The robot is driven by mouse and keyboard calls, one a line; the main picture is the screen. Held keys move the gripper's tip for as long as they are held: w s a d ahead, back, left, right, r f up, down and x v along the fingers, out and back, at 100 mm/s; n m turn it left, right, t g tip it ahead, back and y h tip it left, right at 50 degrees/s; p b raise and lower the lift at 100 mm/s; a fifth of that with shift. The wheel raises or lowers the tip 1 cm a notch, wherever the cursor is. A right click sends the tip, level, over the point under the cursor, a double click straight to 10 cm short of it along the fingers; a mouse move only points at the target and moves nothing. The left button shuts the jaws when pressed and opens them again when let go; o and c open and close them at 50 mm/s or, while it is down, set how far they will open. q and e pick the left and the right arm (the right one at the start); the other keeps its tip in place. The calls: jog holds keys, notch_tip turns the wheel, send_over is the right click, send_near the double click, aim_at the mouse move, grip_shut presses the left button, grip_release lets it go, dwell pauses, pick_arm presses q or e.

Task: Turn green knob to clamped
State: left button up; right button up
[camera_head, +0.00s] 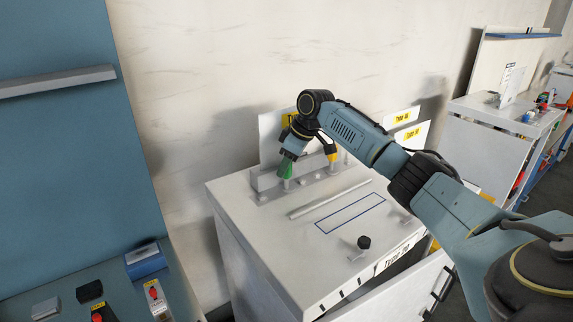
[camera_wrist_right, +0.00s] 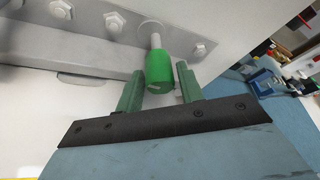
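The green knob (camera_wrist_right: 159,70) is a short green cylinder on a pale stem, on a grey metal bar in the right wrist view. My right gripper (camera_wrist_right: 160,88) has green fingers, one on each side of the knob's outer end. The fingers stand apart, with narrow gaps to the knob, so it looks open around it. In the head view the right gripper (camera_head: 285,170) reaches down to the fixture at the back of the white cabinet, where knob and green fingers blend together. My left gripper is not in view.
The grey bar (camera_wrist_right: 70,38) carries several hex bolts. In the head view a yellow-marked part (camera_head: 332,155) stands right of the gripper. The white cabinet top (camera_head: 260,225) holds a loose-looking rod (camera_head: 330,198) and a black knob (camera_head: 364,242). A blue panel (camera_head: 70,140) stands at left.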

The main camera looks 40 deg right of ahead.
jog(key=b+v, duration=0.2)
jog(key=v, duration=1.1)
jog(key=shift+r, duration=0.2)
jog(key=shift+o, duration=0.2)
